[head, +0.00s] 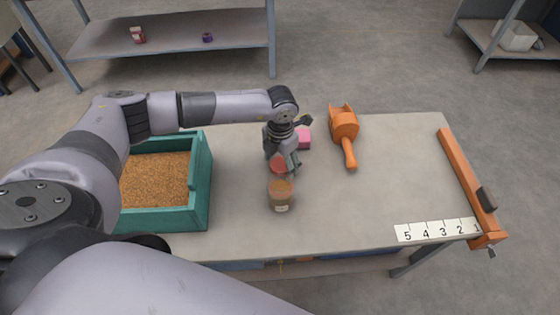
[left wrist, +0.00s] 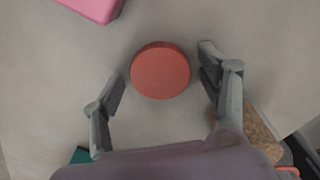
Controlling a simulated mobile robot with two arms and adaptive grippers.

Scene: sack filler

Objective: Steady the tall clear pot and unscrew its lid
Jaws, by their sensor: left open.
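The clear pot (head: 280,196) stands on the table, filled with brown grain, with a pale label low on its front. Its top looks uncovered; in the left wrist view its grain (left wrist: 261,131) shows partly behind a finger. A round red lid (head: 279,163) is just behind the pot, apart from it; it seems to lie on the table, though its underside is hidden. My left gripper (head: 283,158) points down over the lid. In the left wrist view its open fingers stand either side of the lid (left wrist: 160,71), with gaps on both sides. My right gripper is not in view.
A teal crate of grain (head: 201,185) stands at the left. A pink block (head: 304,138) is close behind the left gripper. An orange scoop (head: 345,128) lies to the right. An orange bar (head: 463,180) and number strip (head: 437,230) lie at the right edge. The right-centre table is clear.

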